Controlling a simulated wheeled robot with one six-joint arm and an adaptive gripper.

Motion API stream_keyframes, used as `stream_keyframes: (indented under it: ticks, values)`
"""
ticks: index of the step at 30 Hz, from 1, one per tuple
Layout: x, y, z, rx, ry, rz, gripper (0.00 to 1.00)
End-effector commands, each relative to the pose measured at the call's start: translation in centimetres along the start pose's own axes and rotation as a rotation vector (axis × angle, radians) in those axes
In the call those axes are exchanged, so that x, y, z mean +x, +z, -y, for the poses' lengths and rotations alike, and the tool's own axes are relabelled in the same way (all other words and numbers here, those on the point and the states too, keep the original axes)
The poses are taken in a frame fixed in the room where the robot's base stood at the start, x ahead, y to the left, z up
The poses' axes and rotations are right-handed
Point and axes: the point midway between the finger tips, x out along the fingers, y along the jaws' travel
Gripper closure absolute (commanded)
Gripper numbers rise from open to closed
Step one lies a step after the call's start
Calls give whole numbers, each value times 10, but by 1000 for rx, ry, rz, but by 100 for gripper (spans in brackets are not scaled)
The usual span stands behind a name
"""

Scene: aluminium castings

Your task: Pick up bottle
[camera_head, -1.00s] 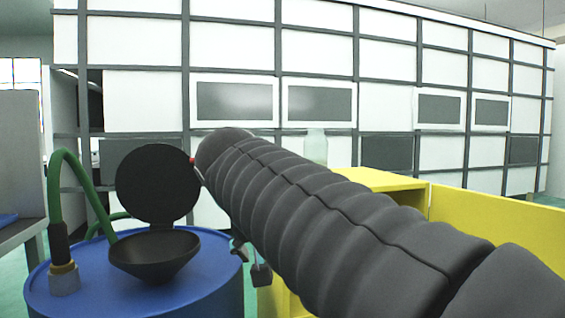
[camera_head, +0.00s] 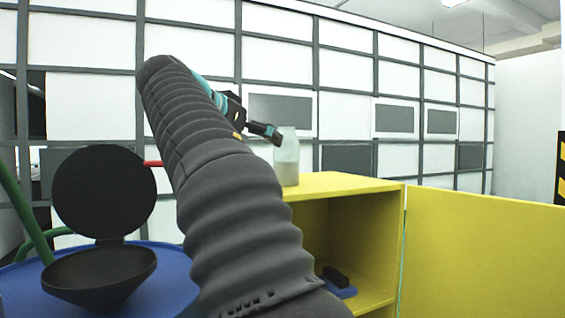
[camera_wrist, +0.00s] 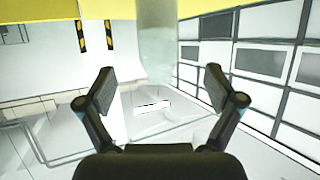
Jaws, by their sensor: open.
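A pale, translucent bottle (camera_head: 287,160) stands upright on top of the yellow cabinet (camera_head: 345,184) in the head view. In the wrist view the bottle (camera_wrist: 157,45) shows as a blurred pale shape at the top middle, between and beyond my fingers. My gripper (camera_head: 268,133) is beside the bottle's upper part in the head view, with one dark finger overlapping its edge. The wrist view shows my gripper (camera_wrist: 160,90) open, with its two fingers wide apart and nothing between the tips. I cannot tell whether a finger touches the bottle.
The yellow cabinet's door (camera_head: 485,250) stands open to the right, and a small dark object (camera_head: 336,277) lies inside. A blue drum (camera_head: 165,285) with a black funnel (camera_head: 100,280) and raised lid (camera_head: 103,192) stands at the left. A white panelled wall (camera_head: 345,60) is behind.

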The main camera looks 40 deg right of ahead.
Motion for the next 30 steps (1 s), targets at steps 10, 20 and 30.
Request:
stream_keyframes:
  ticks: [10, 20, 30]
  values:
    - [43, 1, 1, -3, -2, 1, 8]
    - [79, 1, -2, -3, -2, 2, 8]
    - [96, 1, -1, -3, -6, 1, 8]
